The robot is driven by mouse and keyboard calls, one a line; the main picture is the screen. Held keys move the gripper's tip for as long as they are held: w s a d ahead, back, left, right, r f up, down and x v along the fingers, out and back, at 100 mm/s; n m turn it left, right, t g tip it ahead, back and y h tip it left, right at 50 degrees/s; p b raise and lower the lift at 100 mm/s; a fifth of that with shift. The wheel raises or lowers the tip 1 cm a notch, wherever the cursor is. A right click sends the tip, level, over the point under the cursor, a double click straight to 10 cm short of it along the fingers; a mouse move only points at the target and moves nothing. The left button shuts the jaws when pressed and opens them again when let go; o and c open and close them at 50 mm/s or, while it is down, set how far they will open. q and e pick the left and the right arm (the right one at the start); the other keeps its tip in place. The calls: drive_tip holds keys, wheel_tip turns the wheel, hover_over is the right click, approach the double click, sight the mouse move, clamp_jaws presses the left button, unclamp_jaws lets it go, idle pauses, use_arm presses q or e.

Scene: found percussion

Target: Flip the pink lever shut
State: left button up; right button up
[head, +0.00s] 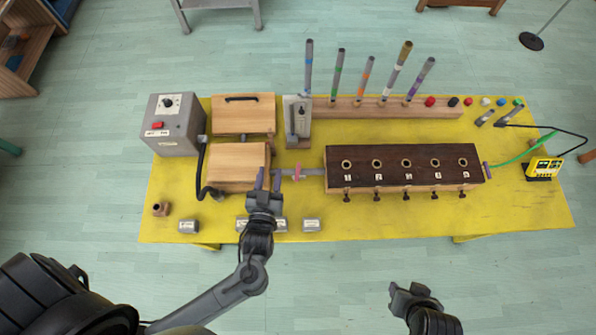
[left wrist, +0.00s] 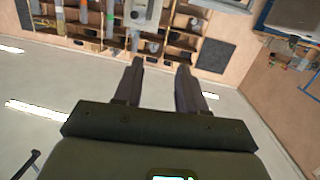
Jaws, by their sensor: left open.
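The pink lever (head: 297,173) is a small piece on the grey pipe (head: 313,172) that runs between the wooden box at left and the dark-topped block (head: 400,154). It seems to stand across the pipe, but it is too small to tell its exact angle. My left gripper (head: 268,179) is open and empty, just left of the lever, with its fingers pointing away from me over the box's right edge. Its two fingers also show apart in the left wrist view (left wrist: 160,75), where the lever is not visible. My right gripper (head: 407,290) is off the table's front edge, its jaws unclear.
The yellow table (head: 520,215) also holds a grey control box (head: 174,124), wooden boxes (head: 243,114), a rack of upright tubes (head: 385,107) and a yellow device (head: 543,168). Small metal blocks (head: 311,225) lie along the front edge. The front right of the table is clear.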

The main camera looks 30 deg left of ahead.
use_arm(q)
drive_tip(key=d+f+t+b, duration=0.1)
drive_tip(key=d+f+b, duration=0.3)
drive_tip(key=f+b, duration=0.55)
drive_tip(key=b, duration=0.4)
approach(298, 170)
drive_tip(key=shift+m+t, duration=0.3)
drive_tip(key=x, duration=0.8)
drive_tip(key=shift+w+a+f+b, duration=0.2)
drive_tip(key=shift+f+b, duration=0.1)
drive_tip(key=shift+x, duration=0.75)
use_arm(e)
wheel_tip(298, 170, down, 17)
drive_tip(key=shift+r, duration=0.15)
drive_tip(key=shift+d, duration=0.1)
use_arm(q)
clamp_jaws()
